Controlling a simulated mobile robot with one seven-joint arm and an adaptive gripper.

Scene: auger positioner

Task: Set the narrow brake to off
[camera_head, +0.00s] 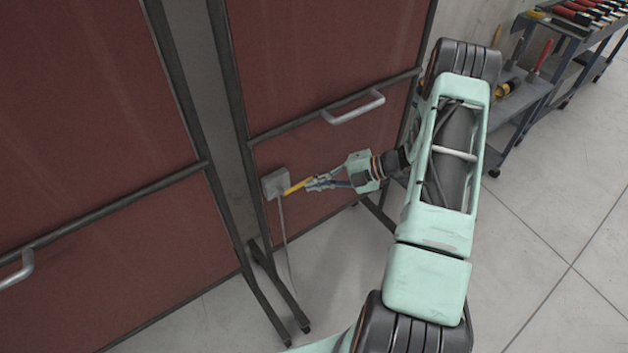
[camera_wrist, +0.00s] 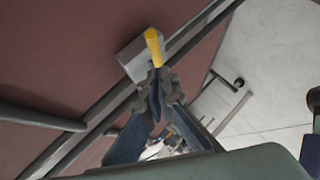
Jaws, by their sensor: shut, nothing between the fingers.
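The brake is a small grey box (camera_head: 273,183) with a yellow lever (camera_head: 296,187), fixed to the dark frame of the red panel. The lever sticks out from the box towards my gripper. In the wrist view the box (camera_wrist: 132,60) and the lever (camera_wrist: 154,46) show just beyond my fingertips. My gripper (camera_head: 314,184) is shut with nothing between its fingers. In the wrist view its fingertips (camera_wrist: 158,82) meet at the lower end of the yellow lever. I cannot tell whether they touch it. No label showing the brake's setting is readable.
Large red panels (camera_head: 330,60) in dark frames stand close behind the brake. A light grab handle (camera_head: 355,107) juts out above it. A thin grey rod or cable (camera_head: 285,235) hangs below the box. Tool carts (camera_head: 520,100) stand at the upper right. The floor (camera_head: 550,260) at right is clear.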

